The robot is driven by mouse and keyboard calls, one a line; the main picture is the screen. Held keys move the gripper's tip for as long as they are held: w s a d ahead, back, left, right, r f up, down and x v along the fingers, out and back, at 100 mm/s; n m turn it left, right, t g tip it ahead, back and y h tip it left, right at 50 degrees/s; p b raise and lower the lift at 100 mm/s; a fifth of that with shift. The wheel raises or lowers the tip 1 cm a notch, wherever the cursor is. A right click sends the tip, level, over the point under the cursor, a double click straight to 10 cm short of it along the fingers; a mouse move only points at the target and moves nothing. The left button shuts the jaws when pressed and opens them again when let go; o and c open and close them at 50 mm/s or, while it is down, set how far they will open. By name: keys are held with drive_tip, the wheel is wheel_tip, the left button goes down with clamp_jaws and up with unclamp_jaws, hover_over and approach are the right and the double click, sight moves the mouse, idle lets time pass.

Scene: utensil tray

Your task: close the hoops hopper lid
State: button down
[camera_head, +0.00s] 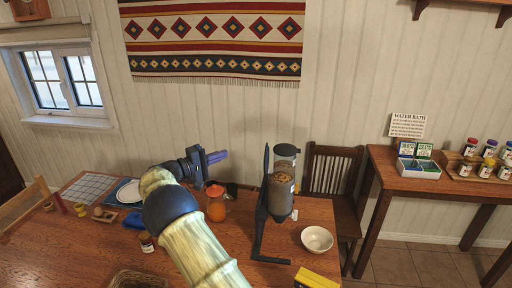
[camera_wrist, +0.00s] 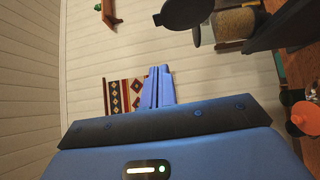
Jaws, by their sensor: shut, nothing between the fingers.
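The cereal dispenser (camera_head: 280,195) stands on the table with a clear hopper on a dark stand. A thin dark upright piece (camera_head: 266,160) rises at the hopper's left; it looks like a lid seen edge-on, raised. In the wrist view a round dark lid (camera_wrist: 185,12) stands above the hopper's top, apart from the pale cereal-filled hopper (camera_wrist: 236,23). I cannot read which hopper is the hoops one. My gripper (camera_head: 217,156) is shut and empty, left of the dispenser at about the height of its top. Its blue fingers also show in the wrist view (camera_wrist: 160,88).
An orange jug (camera_head: 215,205) stands below my gripper. A white bowl (camera_head: 317,239) and a yellow box (camera_head: 315,279) are right of the dispenser. A wooden chair (camera_head: 333,180) stands behind. Air between gripper and dispenser looks clear.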

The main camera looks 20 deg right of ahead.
sight(266, 159)
drive_tip(key=d+p, duration=0.7)
drive_tip(key=d, duration=0.6)
drive_tip(key=shift+s, duration=0.2)
drive_tip(key=shift+d+b, duration=0.15)
drive_tip(key=shift+b, duration=0.25)
